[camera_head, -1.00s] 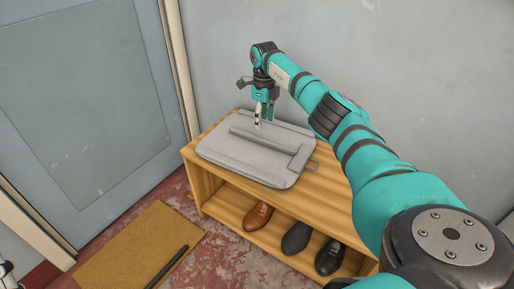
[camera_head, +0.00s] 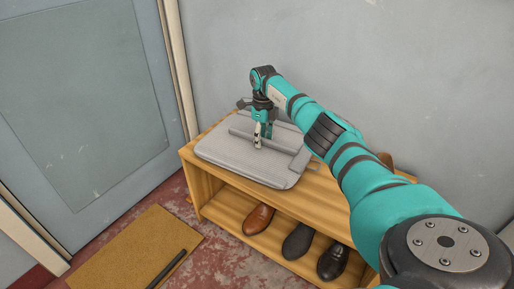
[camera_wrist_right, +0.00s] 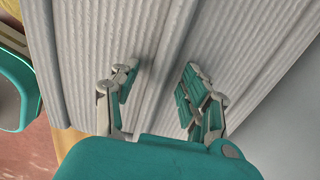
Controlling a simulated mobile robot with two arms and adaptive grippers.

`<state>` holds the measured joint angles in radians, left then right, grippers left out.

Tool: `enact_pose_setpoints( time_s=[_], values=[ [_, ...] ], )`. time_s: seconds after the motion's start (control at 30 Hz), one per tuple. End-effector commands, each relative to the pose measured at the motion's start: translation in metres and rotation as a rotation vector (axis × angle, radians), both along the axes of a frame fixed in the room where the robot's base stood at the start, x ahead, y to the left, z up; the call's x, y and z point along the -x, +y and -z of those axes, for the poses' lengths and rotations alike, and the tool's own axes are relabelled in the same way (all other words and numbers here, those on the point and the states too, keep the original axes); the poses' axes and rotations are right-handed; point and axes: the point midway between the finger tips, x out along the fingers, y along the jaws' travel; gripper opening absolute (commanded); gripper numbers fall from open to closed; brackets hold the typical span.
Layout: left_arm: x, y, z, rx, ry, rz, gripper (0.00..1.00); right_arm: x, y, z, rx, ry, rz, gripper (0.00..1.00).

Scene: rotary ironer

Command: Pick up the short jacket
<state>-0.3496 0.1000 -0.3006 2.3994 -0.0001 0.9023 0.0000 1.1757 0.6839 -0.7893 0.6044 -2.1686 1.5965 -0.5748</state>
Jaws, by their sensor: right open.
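The short jacket appears to be the grey ribbed, folded garment (camera_head: 225,155) lying flat on top of a wooden shoe bench. A raised folded strip runs across it. My right gripper (camera_head: 259,146) points down over its middle, with the fingertips at or just above the cloth; I cannot tell if they touch. In the right wrist view the grey ribbed cloth (camera_wrist_right: 100,50) fills most of the picture. There the right gripper (camera_wrist_right: 157,85) is open, its two fingers apart with only the cloth surface beyond them.
The wooden bench (camera_head: 222,207) stands against the grey wall. Its lower shelf holds a brown shoe (camera_head: 258,218) and two dark shoes (camera_head: 297,241). A brown item (camera_head: 386,160) shows behind my right arm. A tan mat (camera_head: 130,248) with a dark rod (camera_head: 172,270) lies before the bench.

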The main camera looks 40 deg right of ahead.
Motion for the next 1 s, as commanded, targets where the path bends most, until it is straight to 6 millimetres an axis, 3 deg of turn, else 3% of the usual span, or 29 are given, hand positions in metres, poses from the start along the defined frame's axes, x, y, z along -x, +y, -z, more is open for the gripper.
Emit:
enact_pose_setpoints(
  time_s=[0.17,0.53,1.0],
  values=[
    [-0.0001,0.0,-0.0006,0.0,0.001,0.0,0.4,-0.0001,0.0001,-0.0007,0.0,0.0,0.0,0.46],
    [-0.0003,-0.0002,-0.0005,-0.001,0.002,0.0,0.4,-0.0001,0.0001,-0.0009,0.0,0.0,0.0,0.0],
    [-0.0004,-0.0002,-0.0008,-0.001,0.003,0.0,0.4,-0.0006,0.0,-0.0026,0.0,-0.002,0.0,0.0]
  ],
)
